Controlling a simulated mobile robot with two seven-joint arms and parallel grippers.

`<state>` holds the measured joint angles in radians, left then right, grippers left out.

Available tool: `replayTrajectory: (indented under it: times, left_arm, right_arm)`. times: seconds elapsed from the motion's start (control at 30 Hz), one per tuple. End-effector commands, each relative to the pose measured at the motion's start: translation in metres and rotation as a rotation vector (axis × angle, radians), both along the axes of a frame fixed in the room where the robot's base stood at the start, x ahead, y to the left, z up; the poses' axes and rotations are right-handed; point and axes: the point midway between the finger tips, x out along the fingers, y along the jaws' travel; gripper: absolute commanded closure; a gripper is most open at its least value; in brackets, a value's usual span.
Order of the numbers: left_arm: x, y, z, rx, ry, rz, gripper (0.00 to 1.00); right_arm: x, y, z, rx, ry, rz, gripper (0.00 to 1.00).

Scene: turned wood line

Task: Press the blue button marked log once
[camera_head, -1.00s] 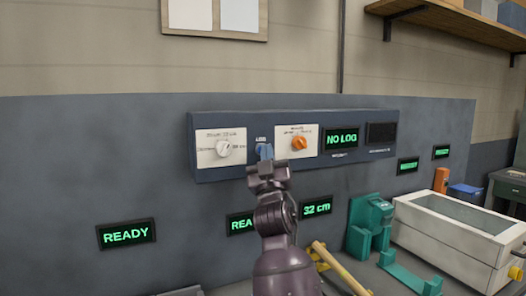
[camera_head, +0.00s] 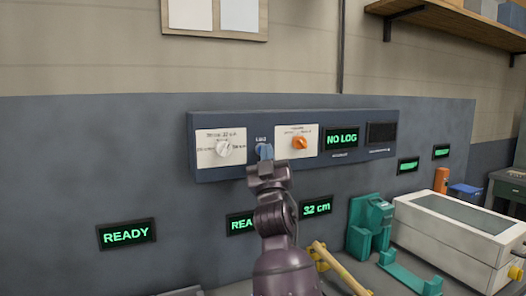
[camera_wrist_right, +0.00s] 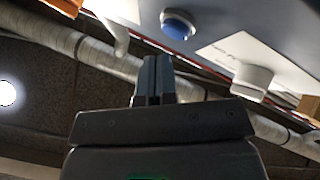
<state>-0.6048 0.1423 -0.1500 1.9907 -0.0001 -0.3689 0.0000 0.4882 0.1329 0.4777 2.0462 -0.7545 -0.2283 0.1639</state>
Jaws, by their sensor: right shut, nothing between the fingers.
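The blue button (camera_wrist_right: 178,25) shows in the right wrist view as a round blue cap in a pale ring on the panel's face. In the head view it sits under the LOG label (camera_head: 261,139), mostly hidden behind my fingertips. My right gripper (camera_head: 265,152) is shut and empty, pointing up at the panel just in front of the button. In the right wrist view the shut fingers (camera_wrist_right: 153,62) end a little below and left of the button, with a gap showing in the picture. Contact cannot be told. My left gripper is not in view.
The dark blue panel (camera_head: 360,116) carries a white knob (camera_head: 224,149) left of the button, an orange knob (camera_head: 300,142) right of it, and a NO LOG display (camera_head: 341,138). Below right are a green fixture (camera_head: 368,228) and a white case (camera_head: 450,236).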

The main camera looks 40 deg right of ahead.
Motion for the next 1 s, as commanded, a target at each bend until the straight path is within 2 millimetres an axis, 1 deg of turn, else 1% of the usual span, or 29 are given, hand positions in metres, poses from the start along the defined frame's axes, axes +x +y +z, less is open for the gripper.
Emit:
replayTrajectory:
  times: [0.33, 1.0]
  left_arm:
    - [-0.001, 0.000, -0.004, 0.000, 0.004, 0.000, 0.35]
    - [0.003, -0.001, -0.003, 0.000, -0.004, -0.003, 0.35]
  right_arm:
    - [0.008, -0.002, 0.000, 0.000, 0.000, 0.000, 1.00]
    - [0.011, -0.003, 0.000, 0.000, 0.000, 0.000, 1.00]
